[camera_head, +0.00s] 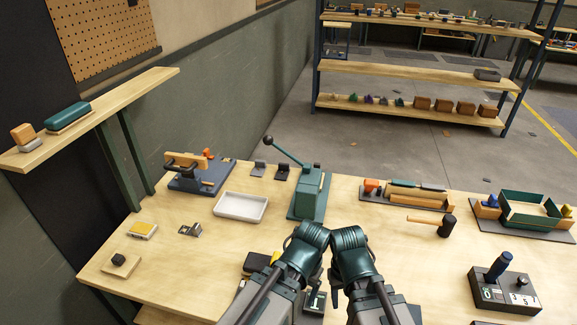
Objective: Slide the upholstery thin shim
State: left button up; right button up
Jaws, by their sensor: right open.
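I cannot pick out a thin shim for certain. A small grey metal piece (190,230) and a yellow-and-white block (142,231) lie on the left of the wooden table (390,240). My two arms come in from the bottom middle, their dark green joints close together. My right gripper (335,291) is open, low between the arms; its fingertips are mostly hidden. My left gripper is not clearly visible behind its arm. A dark piece with a white mark (315,301) lies between the arms, partly covered.
A green lever press (312,190) stands behind my arms, with a white tray (241,206) to its left. A blue clamp fixture (203,178) is at the back left. A mallet (446,226) and a dark counter box (505,291) are on the right.

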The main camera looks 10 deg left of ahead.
aim_at(244, 281)
jog(key=u, duration=0.8)
jog(key=k+j+z, duration=0.15)
jog(key=j+z, duration=0.15)
jog(key=j, duration=0.2)
